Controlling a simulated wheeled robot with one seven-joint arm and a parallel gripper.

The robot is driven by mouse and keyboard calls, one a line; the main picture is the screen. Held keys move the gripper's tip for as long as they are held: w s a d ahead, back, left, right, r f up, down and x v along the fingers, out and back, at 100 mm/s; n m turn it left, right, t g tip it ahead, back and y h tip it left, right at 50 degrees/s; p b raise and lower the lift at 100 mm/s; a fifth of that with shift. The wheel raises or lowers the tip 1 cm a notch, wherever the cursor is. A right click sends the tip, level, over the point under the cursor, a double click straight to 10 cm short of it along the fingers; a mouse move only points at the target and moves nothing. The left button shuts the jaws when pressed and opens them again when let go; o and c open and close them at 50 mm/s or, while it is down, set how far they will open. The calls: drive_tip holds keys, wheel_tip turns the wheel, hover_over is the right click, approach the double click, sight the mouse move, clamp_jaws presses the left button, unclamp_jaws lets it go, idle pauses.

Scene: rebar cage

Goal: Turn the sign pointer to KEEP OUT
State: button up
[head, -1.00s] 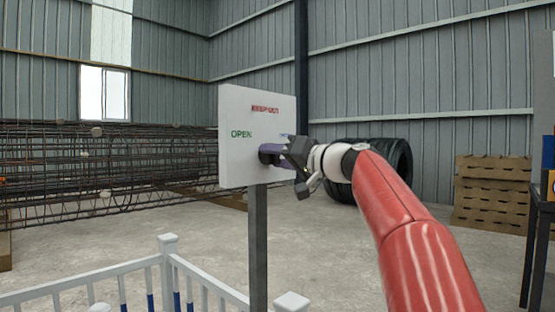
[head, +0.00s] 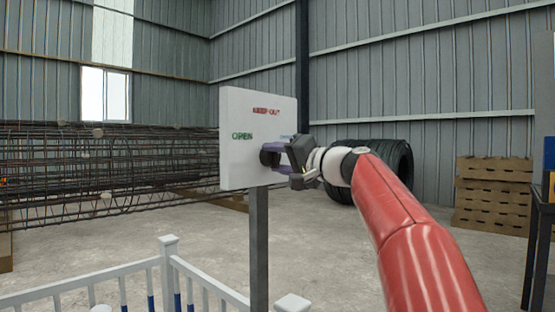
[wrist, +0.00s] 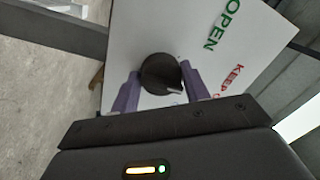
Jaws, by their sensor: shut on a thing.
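The white sign board (head: 240,165) stands on a grey post in the head view, with a green OPEN (head: 242,136) at left and a red KEEP OUT (head: 266,111) at top. A small bluish label at right is partly hidden by my gripper. The round black knob (wrist: 158,70) has a pale pointer mark (wrist: 175,91) at its lower right in the wrist view, below the direction of the partly covered KEEP OUT text (wrist: 232,78). My gripper (head: 277,154) is shut on the knob, with purple fingers (wrist: 160,90) on either side of it.
A white railing (head: 168,262) stands in front of the post at lower left. A rebar cage (head: 90,170) lies behind at left. Black tyres (head: 395,160) and wooden pallets (head: 490,190) stand behind at right. The concrete floor between is mostly clear.

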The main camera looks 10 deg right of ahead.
drive_tip(key=o, duration=1)
drive_tip(key=b+v, duration=0.1)
drive_tip(key=v, duration=0.6)
drive_tip(key=shift+s+d, duration=0.25)
drive_tip(key=shift+s, duration=0.1)
